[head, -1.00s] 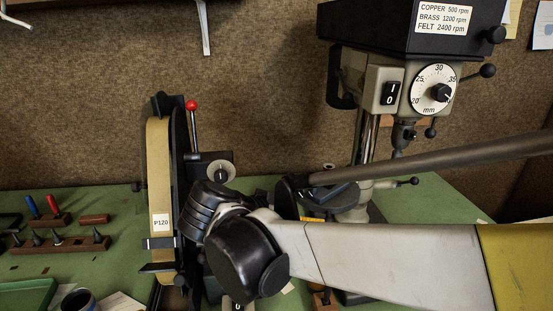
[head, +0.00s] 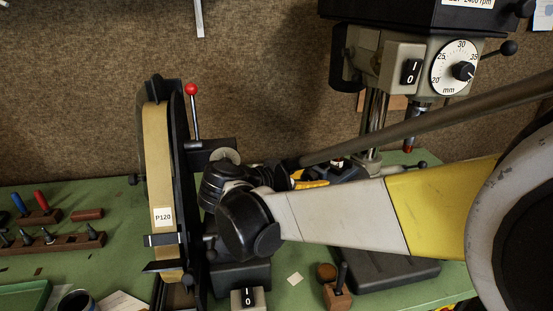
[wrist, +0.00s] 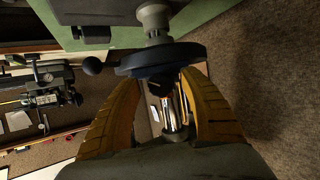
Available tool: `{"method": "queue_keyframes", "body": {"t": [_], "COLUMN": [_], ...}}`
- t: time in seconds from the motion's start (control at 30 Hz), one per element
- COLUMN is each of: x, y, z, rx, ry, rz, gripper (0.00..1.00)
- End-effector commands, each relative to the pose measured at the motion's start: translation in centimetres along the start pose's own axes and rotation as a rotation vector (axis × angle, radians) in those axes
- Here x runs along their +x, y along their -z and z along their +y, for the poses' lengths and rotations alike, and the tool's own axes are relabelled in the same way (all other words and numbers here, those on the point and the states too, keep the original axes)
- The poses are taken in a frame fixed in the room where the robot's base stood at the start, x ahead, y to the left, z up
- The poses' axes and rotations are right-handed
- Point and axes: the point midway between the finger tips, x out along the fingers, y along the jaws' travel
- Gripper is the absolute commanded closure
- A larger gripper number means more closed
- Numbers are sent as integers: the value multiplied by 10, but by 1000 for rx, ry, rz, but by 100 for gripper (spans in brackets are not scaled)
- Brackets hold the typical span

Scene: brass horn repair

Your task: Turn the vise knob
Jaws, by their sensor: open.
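My gripper shows in the head view (head: 312,178) as a dark body with a yellow finger, beside the drill press column and partly behind my arm. In the wrist view its two yellow fingers (wrist: 160,76) are spread apart with nothing visibly held. A dark round disc (wrist: 150,60) on a grey shaft lies across the fingertips there; I cannot tell whether it touches them. A black ball-ended lever (wrist: 93,66) sticks out at its left. I cannot make out for sure which part is the vise knob. Much around the gripper in the head view is hidden by my arm.
A belt sander (head: 163,190) stands left of my arm, with a red-tipped lever (head: 192,90). The drill press (head: 405,65) with its mm dial (head: 453,66) stands behind right. Tool blocks (head: 65,242) lie on the green bench (head: 105,190) at left. A small wooden block (head: 337,295) is in front.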

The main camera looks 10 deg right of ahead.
Motion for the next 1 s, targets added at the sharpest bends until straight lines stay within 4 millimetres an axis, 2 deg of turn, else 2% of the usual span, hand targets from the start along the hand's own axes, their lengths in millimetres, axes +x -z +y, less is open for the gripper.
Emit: {"method": "queue_keyframes", "body": {"t": [0.27,0.3,0.37,0.4,0.47,0.77,1.0], "x": [2,2,2,2,2,2,2], "y": [0,0,0,0,0,0,0], "z": [0,0,0,0,0,0,-1], "rx": [0,0,0,0,0,-7,-79], "ry": [1,0,0,0,0,-3,-33], "rz": [0,0,0,0,0,-1,-1], "gripper": [49,53,72,84,100,100,100]}}
